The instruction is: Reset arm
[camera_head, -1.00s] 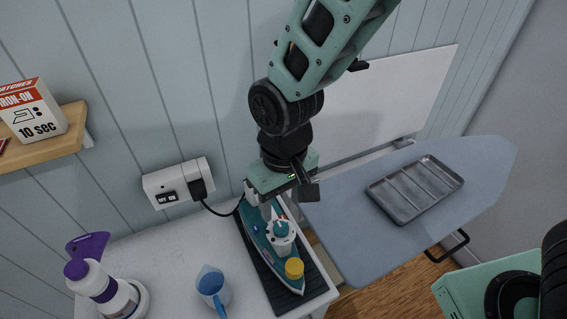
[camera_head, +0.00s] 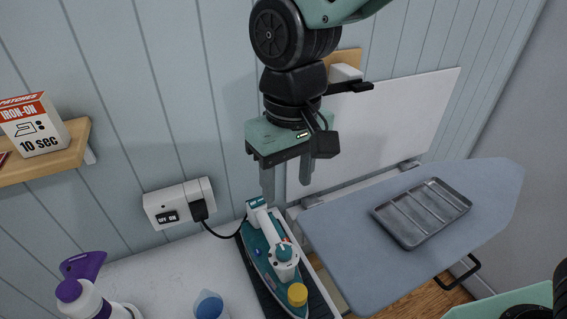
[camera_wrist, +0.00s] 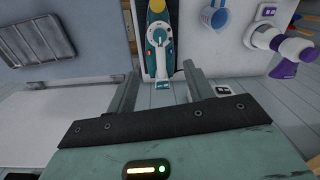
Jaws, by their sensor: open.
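My gripper (camera_head: 287,190) is open and empty, with its two fingers pointing down in the head view. It hangs above the back end of a teal and white iron (camera_head: 272,250), apart from it. The iron lies on a dark ribbed mat (camera_head: 318,297) on the white cabinet top. In the wrist view the iron (camera_wrist: 157,45) shows beyond and between the open fingers (camera_wrist: 160,85), with nothing between the fingertips. My upper arm runs out of the top of the head view.
An ironing board (camera_head: 345,265) with a metal tray (camera_head: 421,212) stands at the right. A wall socket (camera_head: 180,203) with a plugged cord is behind the cabinet. A blue cup (camera_head: 209,305), a purple-topped bottle (camera_head: 82,298) and a shelf with a box (camera_head: 35,125) are at the left.

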